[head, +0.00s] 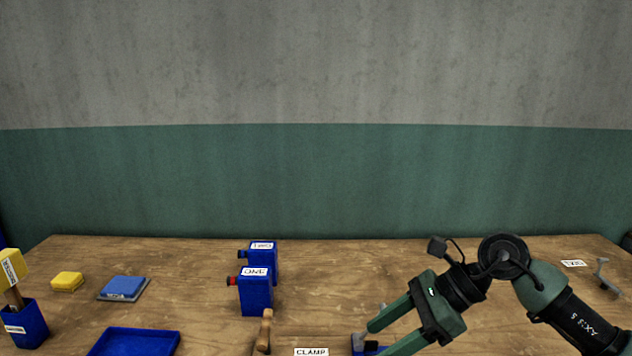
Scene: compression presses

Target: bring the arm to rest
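My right arm comes in from the right edge. Its gripper (385,335) hangs low over the front of the table, with its two green fingers apart. The gripper is open, and I see nothing held between the fingers. A small blue object (362,348) shows at the bottom edge beneath the fingers, mostly cut off and partly hidden by them. I cannot tell whether the fingers touch it. My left gripper is not in view.
Two blue boxes labelled ONE (256,293) and TWO (263,260) stand mid-table. A wooden handle (265,332) and CLAMP label (311,352) are in front. The table's back right is mostly clear.

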